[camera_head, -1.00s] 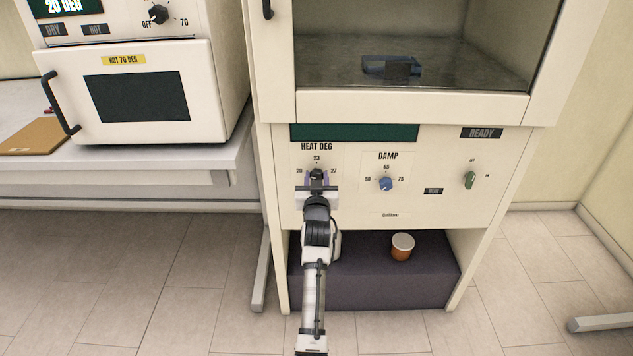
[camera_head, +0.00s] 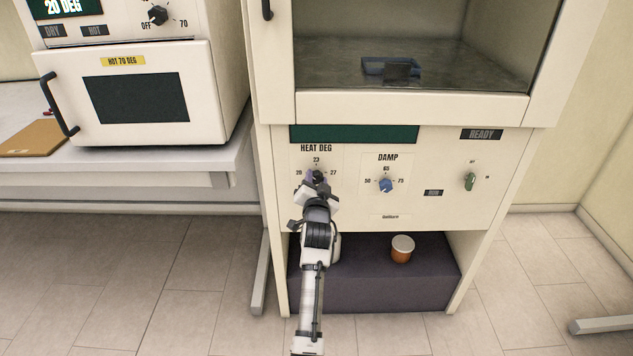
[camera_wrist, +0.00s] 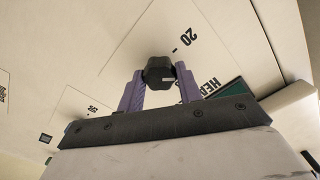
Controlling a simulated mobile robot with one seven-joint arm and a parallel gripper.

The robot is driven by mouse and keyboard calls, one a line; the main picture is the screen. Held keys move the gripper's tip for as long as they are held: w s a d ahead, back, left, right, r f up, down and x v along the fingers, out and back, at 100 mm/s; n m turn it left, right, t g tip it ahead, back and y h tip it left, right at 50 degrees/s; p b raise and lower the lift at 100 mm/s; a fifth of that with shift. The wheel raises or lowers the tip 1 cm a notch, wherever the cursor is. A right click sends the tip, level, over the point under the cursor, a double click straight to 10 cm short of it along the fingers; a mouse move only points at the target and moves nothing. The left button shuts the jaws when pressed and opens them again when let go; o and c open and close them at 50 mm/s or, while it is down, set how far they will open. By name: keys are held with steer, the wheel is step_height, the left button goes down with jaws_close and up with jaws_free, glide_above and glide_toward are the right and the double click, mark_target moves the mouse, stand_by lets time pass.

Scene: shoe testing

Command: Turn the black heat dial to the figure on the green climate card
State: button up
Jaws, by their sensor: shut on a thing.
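The black heat dial (camera_head: 317,176) sits on the cabinet's cream panel under the label HEAT DEG, with marks 20, 23 and 27 around it. In the wrist view the dial (camera_wrist: 159,71) is between the two purple fingers of my gripper (camera_wrist: 160,88), which is shut on it. My gripper (camera_head: 314,182) looks rolled to one side in the head view and hides part of the dial. The dial's pointer is too hidden to read. I see no green climate card that I can make out.
Right of the heat dial are a blue DAMP dial (camera_head: 386,185) and a green knob (camera_head: 470,181). A dark green display (camera_head: 354,133) above is blank. An orange-brown cup (camera_head: 402,249) stands on the dark shelf below. A white oven (camera_head: 150,95) stands at left.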

stand_by(0.3)
steer(key=o, duration=1)
steer(key=shift+s, duration=0.15)
steer(key=s+b, duration=0.2)
steer(key=s, duration=1.1)
steer(key=shift+s, duration=0.25)
